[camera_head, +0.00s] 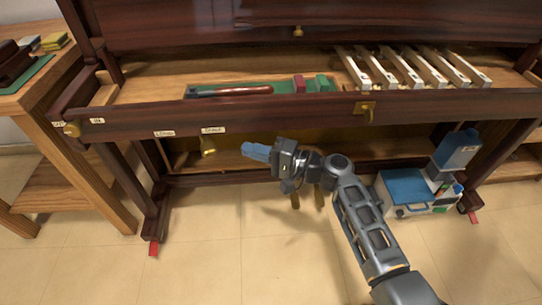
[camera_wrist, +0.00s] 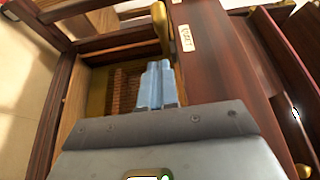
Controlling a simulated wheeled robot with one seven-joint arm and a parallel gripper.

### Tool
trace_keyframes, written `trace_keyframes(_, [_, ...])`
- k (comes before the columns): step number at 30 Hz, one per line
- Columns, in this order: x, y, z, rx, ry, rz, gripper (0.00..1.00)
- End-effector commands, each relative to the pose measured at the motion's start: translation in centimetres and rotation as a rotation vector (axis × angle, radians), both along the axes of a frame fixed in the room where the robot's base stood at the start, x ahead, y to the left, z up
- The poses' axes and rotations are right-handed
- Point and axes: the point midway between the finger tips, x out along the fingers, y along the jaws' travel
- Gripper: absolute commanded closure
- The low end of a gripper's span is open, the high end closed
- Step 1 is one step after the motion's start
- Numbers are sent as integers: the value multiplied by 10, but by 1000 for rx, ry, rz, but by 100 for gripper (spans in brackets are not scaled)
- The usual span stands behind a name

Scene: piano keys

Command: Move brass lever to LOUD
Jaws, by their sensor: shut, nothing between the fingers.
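The brass lever (camera_head: 207,146) hangs under the front rail of the piano, below the right one of two close white labels (camera_head: 213,130). The other label (camera_head: 164,133) is further left; the lettering on both is too small to read surely. In the wrist view the lever (camera_wrist: 162,28) stands just beyond the fingertips, beside a white label (camera_wrist: 186,37). My gripper (camera_head: 256,152) has blue fingers, shut and empty. It is to the right of the lever, apart from it in the head view. The fingers also show in the wrist view (camera_wrist: 156,68).
A brass knob (camera_head: 72,129) sits at the rail's left end and a brass latch (camera_head: 367,109) further right. Several loose keys (camera_head: 410,70) and a green tray (camera_head: 240,88) lie above the rail. A blue-topped box (camera_head: 410,190) stands below right. The floor in front is clear.

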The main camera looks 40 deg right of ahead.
Motion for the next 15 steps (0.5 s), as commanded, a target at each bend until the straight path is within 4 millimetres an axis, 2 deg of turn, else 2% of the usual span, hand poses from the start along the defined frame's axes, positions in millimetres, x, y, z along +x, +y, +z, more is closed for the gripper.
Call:
trace_keyframes(1, [9, 6, -1, 0, -1, 3, 100])
trace_keyframes(3, [15, 15, -1, -1, 0, 3, 100])
trace_keyframes(9, [20, 38, 0, -1, 0, 1, 100])
trace_keyframes(15, [22, 47, 0, -1, -1, 1, 100])
